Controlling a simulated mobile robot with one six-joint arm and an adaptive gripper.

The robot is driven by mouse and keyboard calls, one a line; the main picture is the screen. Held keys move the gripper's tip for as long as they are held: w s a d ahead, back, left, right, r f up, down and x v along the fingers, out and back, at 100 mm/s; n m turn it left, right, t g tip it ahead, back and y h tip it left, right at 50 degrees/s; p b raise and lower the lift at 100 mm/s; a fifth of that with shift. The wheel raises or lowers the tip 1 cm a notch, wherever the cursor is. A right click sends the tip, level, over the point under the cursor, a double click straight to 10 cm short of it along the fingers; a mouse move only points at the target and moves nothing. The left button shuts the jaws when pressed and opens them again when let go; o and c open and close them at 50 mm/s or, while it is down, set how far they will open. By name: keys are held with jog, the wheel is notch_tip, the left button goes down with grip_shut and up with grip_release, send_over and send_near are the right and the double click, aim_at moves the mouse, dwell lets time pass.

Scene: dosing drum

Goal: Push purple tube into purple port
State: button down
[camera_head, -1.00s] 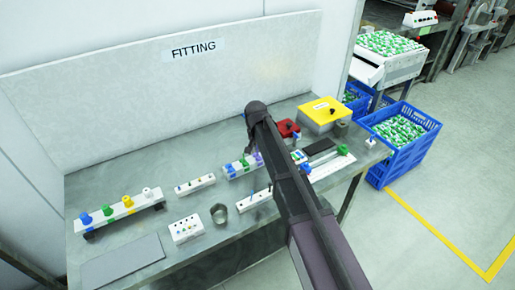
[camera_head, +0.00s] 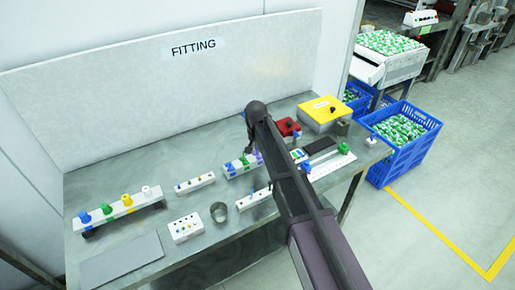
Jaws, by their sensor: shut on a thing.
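A white block (camera_head: 232,172) with coloured ports stands at the middle of the bench, with green and blue pieces on it. A small purple piece (camera_head: 259,157), which looks like the purple tube, shows at the block's right end, beside my arm. My gripper (camera_head: 250,142) is a small dark shape over that end, shut on the purple tube. My arm hides much of it. The purple port is hidden, so I cannot tell whether the tube is in it or just above it.
A rack with blue, green, yellow and white pieces (camera_head: 120,208) stands at the left. A metal cup (camera_head: 219,212), small white blocks and a grey mat (camera_head: 122,261) lie in front.

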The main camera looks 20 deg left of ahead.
jog(key=shift+f+b, duration=0.6)
jog(key=shift+f, duration=0.1)
jog(key=c, duration=0.7)
grip_release()
jog(key=shift+r, duration=0.25)
